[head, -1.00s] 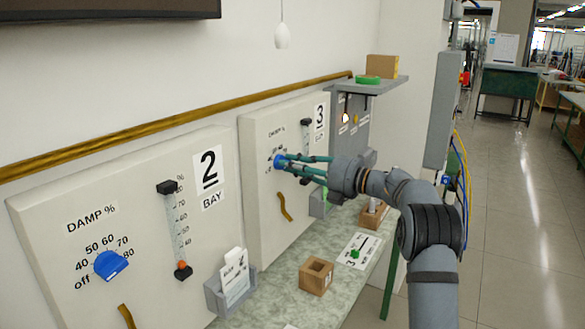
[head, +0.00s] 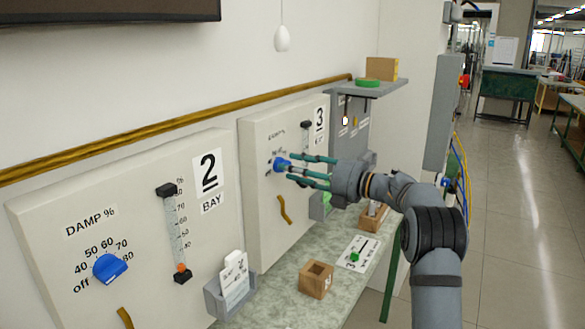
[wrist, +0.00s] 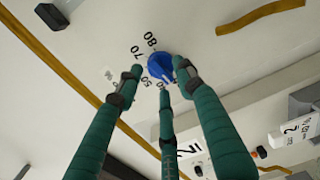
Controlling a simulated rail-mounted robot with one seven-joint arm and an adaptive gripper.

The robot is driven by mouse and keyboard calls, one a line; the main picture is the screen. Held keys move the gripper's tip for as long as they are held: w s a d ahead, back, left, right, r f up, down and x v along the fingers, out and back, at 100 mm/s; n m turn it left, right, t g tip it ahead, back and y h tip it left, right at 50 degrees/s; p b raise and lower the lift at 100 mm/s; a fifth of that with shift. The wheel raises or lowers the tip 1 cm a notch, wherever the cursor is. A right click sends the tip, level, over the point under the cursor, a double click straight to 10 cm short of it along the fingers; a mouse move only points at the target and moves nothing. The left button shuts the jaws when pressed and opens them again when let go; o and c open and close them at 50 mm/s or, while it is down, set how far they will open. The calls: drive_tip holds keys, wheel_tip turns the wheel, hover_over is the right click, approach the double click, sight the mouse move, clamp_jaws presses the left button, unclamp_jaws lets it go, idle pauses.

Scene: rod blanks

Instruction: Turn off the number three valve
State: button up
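The blue knob on panel three (head: 281,165) sits on the white panel marked 3 (head: 262,222). In the wrist view the knob (wrist: 158,67) shows beyond my fingertips, with 80 and 70 printed beside it. Its exact pointer setting is hard to read, as my fingers cover part of the dial. My gripper (head: 304,169) has three green fingers, spread apart and empty, just to the right of the knob with a small gap. In the wrist view my gripper (wrist: 159,84) also has its fingertips apart around the knob's outline.
Panel two (head: 140,200) with its own blue knob (head: 110,268) stands at left. A shelf (head: 372,87) juts out above right. A counter (head: 275,300) below holds a wooden block (head: 316,280) and a card with a green piece (head: 357,254). A brown pipe runs along the wall.

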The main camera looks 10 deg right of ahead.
drive_tip(key=v, duration=1.1)
drive_tip(key=x, duration=1.2)
drive_tip(key=shift+d, duration=0.1)
